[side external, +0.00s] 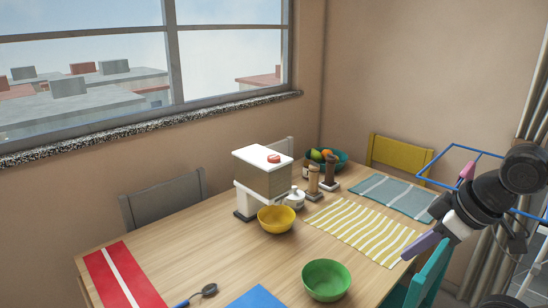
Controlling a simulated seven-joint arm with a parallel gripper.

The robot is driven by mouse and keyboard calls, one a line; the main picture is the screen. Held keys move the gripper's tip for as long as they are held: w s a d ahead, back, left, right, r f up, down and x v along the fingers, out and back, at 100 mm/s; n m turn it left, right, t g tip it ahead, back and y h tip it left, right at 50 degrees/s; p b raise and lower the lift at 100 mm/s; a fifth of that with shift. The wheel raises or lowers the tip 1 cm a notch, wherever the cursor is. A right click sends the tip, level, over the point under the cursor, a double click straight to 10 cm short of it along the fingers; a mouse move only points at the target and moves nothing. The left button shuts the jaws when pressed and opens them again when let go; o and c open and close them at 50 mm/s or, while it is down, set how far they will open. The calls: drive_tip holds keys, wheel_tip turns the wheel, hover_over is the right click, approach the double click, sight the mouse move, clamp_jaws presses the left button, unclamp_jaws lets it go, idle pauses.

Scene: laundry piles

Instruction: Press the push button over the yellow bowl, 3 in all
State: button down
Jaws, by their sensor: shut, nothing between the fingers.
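The dispenser (262,178) is a white and beige box on a dark-footed stand on the wooden table. A red push button (273,158) sits on its white top. The yellow bowl (276,221) stands on the table at the dispenser's front, below the box; its inside looks plain yellow, with no clear contents. My gripper (408,254) is at the right, with purple fingers shut and empty. It points down and left over the table's right edge, well away from the button and the bowl.
A green bowl (326,280) stands at the front. Wooden and dark shakers (313,181), a white pot (295,199) and a teal fruit bowl (340,162) crowd the dispenser's right. A striped yellow mat (363,229) lies between my gripper and the dispenser. The table's left middle is clear.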

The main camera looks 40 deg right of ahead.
drive_tip(key=w+d+r+n+t, duration=0.2)
drive_tip(key=w+r+n+t, duration=0.1)
drive_tip(key=w+r, duration=1.25)
drive_tip(key=w+d+r+n+t+h, duration=0.1)
drive_tip(key=w+d+r, duration=0.1)
drive_tip(key=w+r, duration=0.45)
drive_tip(key=w+d+r+n+t+h, duration=0.1)
drive_tip(key=w+d+r, duration=0.15)
drive_tip(key=w, duration=0.65)
drive_tip(key=g, duration=0.2)
hover_over(276, 158)
wheel_tip(276, 158, down, 17)
drive_tip(key=shift+f+m+h, duration=0.15)
drive_tip(key=shift+m+h, duration=0.15)
drive_tip(key=shift+h, duration=0.1)
drive_tip(key=shift+f, duration=0.1)
drive_tip(key=shift+f, duration=4.3)
